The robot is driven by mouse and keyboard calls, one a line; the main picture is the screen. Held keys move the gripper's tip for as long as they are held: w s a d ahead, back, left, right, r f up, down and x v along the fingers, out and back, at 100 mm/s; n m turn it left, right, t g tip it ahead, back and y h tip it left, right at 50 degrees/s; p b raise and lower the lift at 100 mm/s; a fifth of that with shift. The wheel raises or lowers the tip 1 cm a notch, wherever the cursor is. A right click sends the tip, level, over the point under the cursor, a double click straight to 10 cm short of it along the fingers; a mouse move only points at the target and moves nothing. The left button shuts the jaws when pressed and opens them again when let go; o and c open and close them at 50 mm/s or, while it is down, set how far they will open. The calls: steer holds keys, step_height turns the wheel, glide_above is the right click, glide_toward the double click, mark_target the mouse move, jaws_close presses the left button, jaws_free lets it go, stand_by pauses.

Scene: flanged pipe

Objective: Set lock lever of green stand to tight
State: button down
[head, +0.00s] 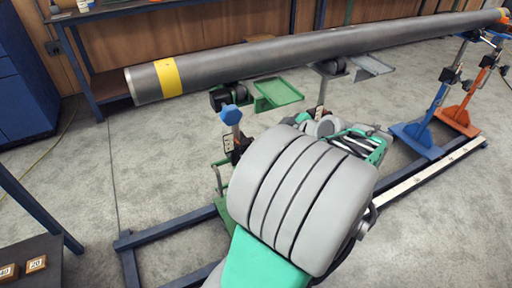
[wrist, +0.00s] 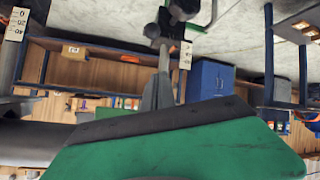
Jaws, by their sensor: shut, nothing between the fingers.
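The green stand (head: 275,93) is under the near half of the grey pipe (head: 300,50), and its flat green tray shows. A post with a blue knob (head: 231,115) and a dark collar rises left of my arm. My bulky arm hides much of the stand's lower part. In the wrist view, my gripper (wrist: 163,62) shows as narrow grey fingers, shut and empty. Dark round-ended parts (wrist: 152,30) and a small white label (wrist: 186,55) are near the fingertips. I cannot tell for sure which part is the lock lever, its setting, or whether the fingers touch it.
A blue stand (head: 420,135) and an orange stand (head: 460,112) hold the pipe's far end. A blue rail frame (head: 165,235) lies on the floor. A bench with numbered tiles (head: 36,264) is at lower left. A large green surface (wrist: 190,150) blocks the lower wrist view.

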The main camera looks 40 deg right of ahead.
steer(key=shift+r, duration=0.15)
steer(key=w+f+b, duration=0.1)
steer(key=f, duration=0.1)
steer(key=w+d+f, duration=0.1)
steer(key=w+f, duration=0.1)
steer(key=f, duration=0.1)
steer(key=w+f+b, duration=0.1)
steer(key=w+f, duration=0.1)
steer(key=shift+w+d+f+b, duration=0.1)
steer(key=shift+d+f+b, duration=0.2)
steer(key=shift+d+f, duration=0.1)
stand_by(0.3)
